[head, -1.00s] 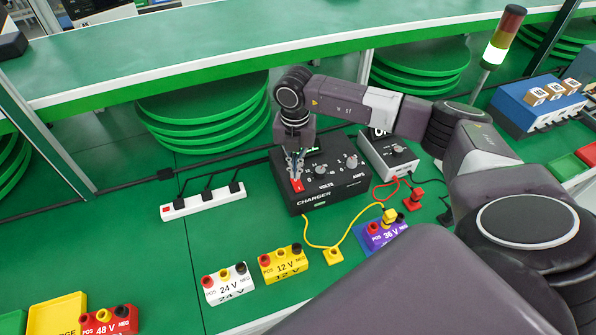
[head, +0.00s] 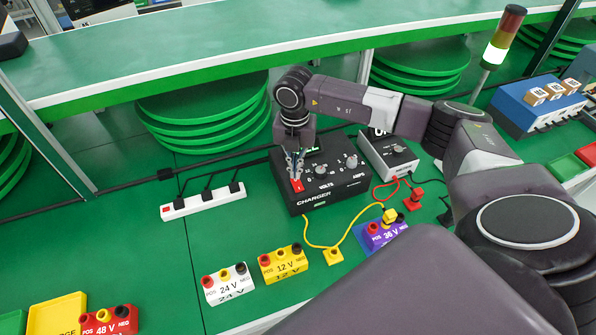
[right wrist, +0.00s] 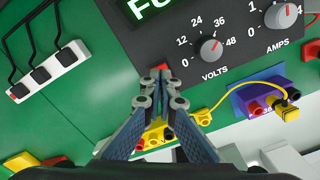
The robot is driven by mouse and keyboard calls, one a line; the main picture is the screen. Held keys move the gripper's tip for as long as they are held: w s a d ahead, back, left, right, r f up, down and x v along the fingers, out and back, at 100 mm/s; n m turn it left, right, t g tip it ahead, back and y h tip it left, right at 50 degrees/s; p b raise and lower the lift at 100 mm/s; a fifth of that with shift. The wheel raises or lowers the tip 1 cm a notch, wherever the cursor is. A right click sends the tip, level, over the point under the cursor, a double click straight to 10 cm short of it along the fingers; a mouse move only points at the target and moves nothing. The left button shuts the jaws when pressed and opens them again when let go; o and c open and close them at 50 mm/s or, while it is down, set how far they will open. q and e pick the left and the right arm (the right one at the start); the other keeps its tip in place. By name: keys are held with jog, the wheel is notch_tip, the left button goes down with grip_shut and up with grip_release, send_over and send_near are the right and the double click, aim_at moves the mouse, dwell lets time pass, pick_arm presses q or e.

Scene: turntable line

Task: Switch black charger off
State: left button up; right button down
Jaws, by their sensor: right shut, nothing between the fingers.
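The black charger (head: 343,190) stands on the green table in the middle of the head view, with VOLTS and AMPS knobs on top. Its red switch (head: 297,186) is at the left front corner of its top. My right gripper (head: 295,172) is shut and empty, pointing down with its fingertips at the red switch. In the right wrist view the shut fingertips (right wrist: 158,75) overlap the switch, and only a bit of red (right wrist: 162,66) shows beyond them. I cannot tell whether they touch it. The charger display (right wrist: 150,8) reads letters starting "FU". My left gripper is not in view.
A grey charger (head: 388,155) stands just right of the black one. A white power strip (head: 203,202) lies to the left. Battery blocks for 24 V (head: 229,284), 12 V (head: 284,264) and 36 V (head: 383,234) stand in front. A yellow cable runs to the 36 V block.

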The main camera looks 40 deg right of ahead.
jog(key=shift+f+b, duration=0.85)
jog(key=shift+f, duration=0.25)
dwell(0.4)
jog(key=shift+r, duration=0.1)
jog(key=shift+r+p, duration=2.45)
jog(key=shift+r, duration=1.05)
jog(key=shift+f, duration=0.1)
